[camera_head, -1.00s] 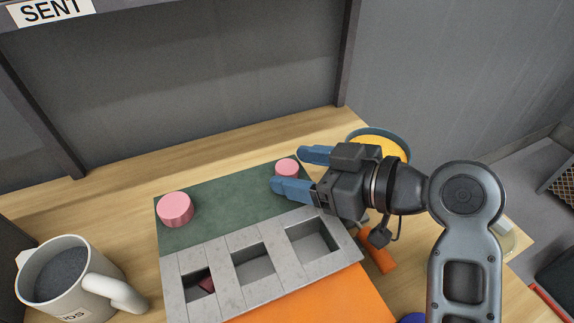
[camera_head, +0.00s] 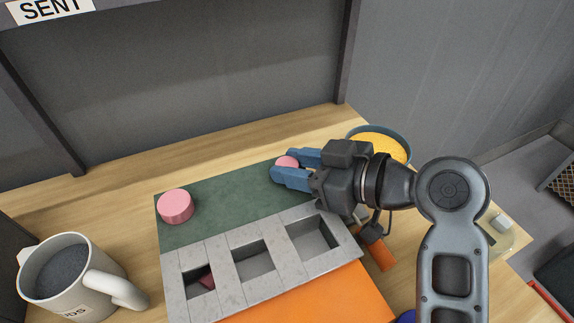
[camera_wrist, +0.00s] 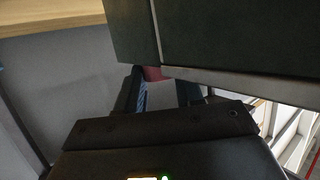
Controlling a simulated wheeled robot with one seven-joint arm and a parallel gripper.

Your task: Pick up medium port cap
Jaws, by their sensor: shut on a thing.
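Two pink round caps show in the head view. The larger one (camera_head: 175,206) stands on the left of the green mat (camera_head: 225,212). The smaller one, the medium port cap (camera_head: 287,162), is at the mat's far right edge, between the blue fingers of my gripper (camera_head: 294,170). My gripper is shut on this cap, which is partly hidden by the near finger. In the dark wrist view a bit of reddish cap (camera_wrist: 153,73) shows by the fingers. A grey tray (camera_head: 219,251) with three square pockets lies in front. A small dark red piece (camera_head: 207,281) sits in its left pocket.
A mug (camera_head: 72,279) with dark contents stands at the left. A bowl with yellow contents (camera_head: 382,146) is behind my gripper. An orange surface (camera_head: 320,300) lies in front of the tray. A grey wall panel (camera_head: 190,80) stands behind the wooden table.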

